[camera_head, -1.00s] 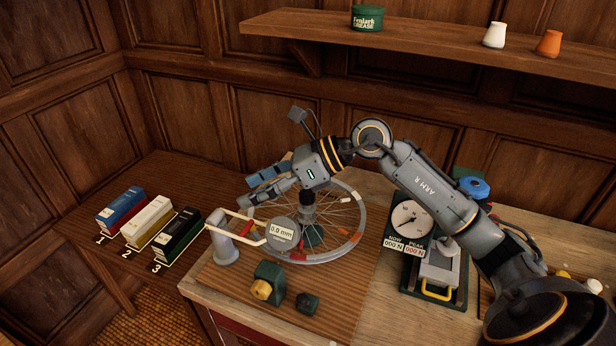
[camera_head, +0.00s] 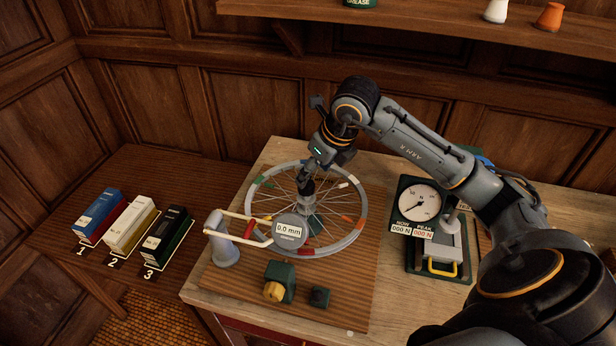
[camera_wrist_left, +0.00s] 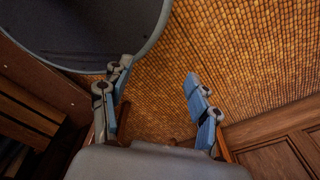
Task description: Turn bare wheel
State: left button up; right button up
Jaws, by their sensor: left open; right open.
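The bare wheel (camera_head: 343,243) lies flat on a brown mat on the workbench in the head view, its thin spokes and rim marked with coloured segments. My right gripper (camera_head: 306,188) is over the wheel's hub, pointing down; its fingers are small there and partly hidden by the wrist, and I cannot tell whether they touch the hub. A round gauge (camera_head: 290,229) reading 0.0 mm stands at the wheel's front edge and hides part of the rim. My left gripper (camera_wrist_left: 158,98) is open and empty over the woven floor in the left wrist view.
A grey post (camera_head: 222,240) with a light frame stands left of the gauge. A green block with a yellow knob (camera_head: 277,282) and a small dark knob (camera_head: 320,297) sit in front. A force dial (camera_head: 418,204) stands right. Three boxes (camera_head: 130,226) stand on the left table.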

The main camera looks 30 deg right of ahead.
aim_at(308, 184)
jog(key=p+x, duration=0.1)
jog(key=x, duration=0.3)
jog(key=shift+w+f, duration=0.3)
jog(key=shift+f, duration=0.4)
pick_arm(q)
jog(key=shift+w+r, duration=0.8)
jog(key=shift+r, duration=0.05)
pick_arm(e)
jog(key=shift+c, duration=1.1)
pick_arm(q)
jog(key=shift+s+a, duration=0.1)
jog(key=shift+s, duration=0.15)
pick_arm(e)
grip_shut()
